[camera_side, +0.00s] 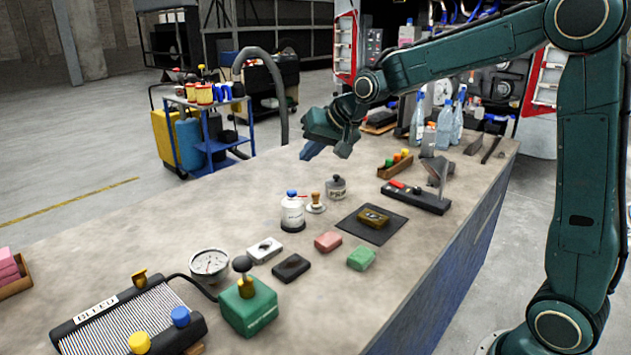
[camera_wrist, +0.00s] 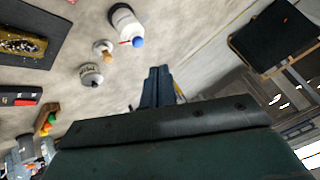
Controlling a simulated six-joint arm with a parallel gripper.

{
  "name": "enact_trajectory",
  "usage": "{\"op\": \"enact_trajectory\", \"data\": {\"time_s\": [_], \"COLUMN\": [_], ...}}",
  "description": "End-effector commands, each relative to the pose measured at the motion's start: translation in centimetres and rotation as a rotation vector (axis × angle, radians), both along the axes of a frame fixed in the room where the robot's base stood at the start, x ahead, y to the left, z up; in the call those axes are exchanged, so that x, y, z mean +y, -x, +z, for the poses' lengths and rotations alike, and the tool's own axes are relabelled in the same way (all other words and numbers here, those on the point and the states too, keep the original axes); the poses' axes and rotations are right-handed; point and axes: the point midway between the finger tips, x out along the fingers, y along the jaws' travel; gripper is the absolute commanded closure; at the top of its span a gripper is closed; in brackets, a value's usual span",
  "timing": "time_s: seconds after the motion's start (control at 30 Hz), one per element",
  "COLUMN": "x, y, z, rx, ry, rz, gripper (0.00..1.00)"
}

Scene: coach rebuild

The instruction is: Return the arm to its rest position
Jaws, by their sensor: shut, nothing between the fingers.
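My gripper (camera_side: 312,149) is at the end of my green arm, above the far long edge of the grey workbench (camera_side: 150,235). In the wrist view its blue fingers (camera_wrist: 156,86) are together with nothing between them. It is apart from the bench objects. The nearest ones in the side view are a small dark-capped jar (camera_side: 336,189), a small stand with a brown knob (camera_side: 315,203) and a white bottle with a blue cap (camera_side: 293,213), all below the gripper. The bottle also shows in the wrist view (camera_wrist: 124,22).
A dark mat (camera_side: 356,231) bears a yellowish block (camera_side: 374,218). Colored blocks, a gauge (camera_side: 208,263), a green box with a knob (camera_side: 248,305) and a ribbed unit (camera_side: 125,320) stand nearer. Clear bottles (camera_side: 445,125) stand at the far end. A blue cart (camera_side: 207,135) stands beyond the bench.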

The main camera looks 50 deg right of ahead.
Motion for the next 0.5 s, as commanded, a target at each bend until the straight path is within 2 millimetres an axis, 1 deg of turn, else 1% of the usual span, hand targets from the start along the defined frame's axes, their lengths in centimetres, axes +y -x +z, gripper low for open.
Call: {"op": "enact_trajectory", "data": {"time_s": [0.03,0.23,0.5], "x": [0.5,2.0,3.4], "y": [1.4,6.9,14.6], "z": [0.8,2.5,3.4], "rx": [0.003,0.041,0.092], "ry": [0.020,0.092,0.183], "rz": [0.019,0.089,0.182], "gripper": [1.00,1.00,1.00]}}
